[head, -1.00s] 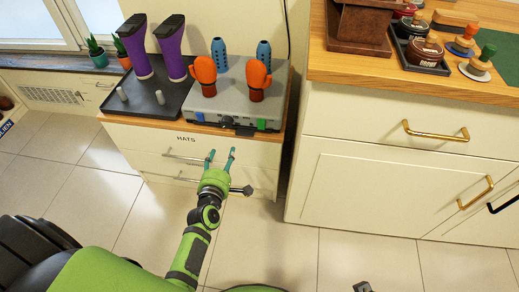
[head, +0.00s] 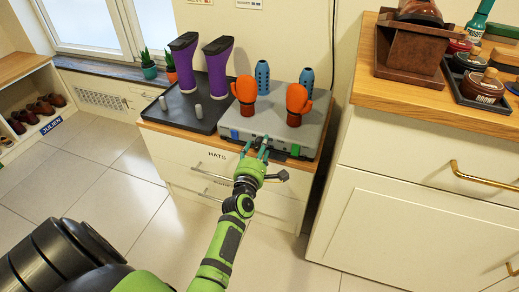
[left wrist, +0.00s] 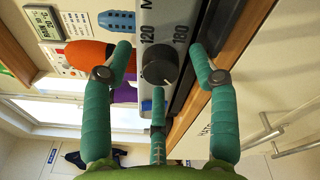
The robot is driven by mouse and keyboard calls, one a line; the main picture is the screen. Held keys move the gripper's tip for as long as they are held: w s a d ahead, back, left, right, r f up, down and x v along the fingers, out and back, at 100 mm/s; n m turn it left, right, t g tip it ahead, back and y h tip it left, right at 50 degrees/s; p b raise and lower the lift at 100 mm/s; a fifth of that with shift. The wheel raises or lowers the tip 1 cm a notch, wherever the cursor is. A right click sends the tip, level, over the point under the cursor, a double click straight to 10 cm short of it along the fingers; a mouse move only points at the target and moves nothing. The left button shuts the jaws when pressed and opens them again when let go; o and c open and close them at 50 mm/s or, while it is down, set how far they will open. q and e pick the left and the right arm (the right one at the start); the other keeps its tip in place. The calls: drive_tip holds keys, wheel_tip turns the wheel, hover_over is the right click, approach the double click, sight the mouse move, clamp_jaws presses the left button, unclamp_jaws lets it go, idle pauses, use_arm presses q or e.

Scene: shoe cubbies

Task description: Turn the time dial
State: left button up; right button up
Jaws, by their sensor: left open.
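The time dial (left wrist: 160,68) is a dark round knob on the grey front of the glove dryer, between the printed numbers 120 and 180 in the left wrist view. The grey dryer box (head: 308,136) stands on the cabinet in the head view, with orange gloves on top. My left gripper (head: 257,148) is at the box's front face. In the left wrist view my left gripper (left wrist: 160,62) is open, its teal fingers spread on both sides of the dial with a visible gap. I cannot tell whether any finger touches the front panel. My right gripper is out of view.
Two orange gloves (head: 245,90) and two blue perforated posts (head: 263,76) stand on the box. Purple boots (head: 218,70) stand on a black tray (head: 182,114) to the left. A wooden-topped counter (head: 420,98) stands to the right. Drawer handles (head: 210,175) project below.

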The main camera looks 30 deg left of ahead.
use_arm(q)
drive_tip(key=c, duration=1.1)
drive_tip(key=shift+c, duration=0.2)
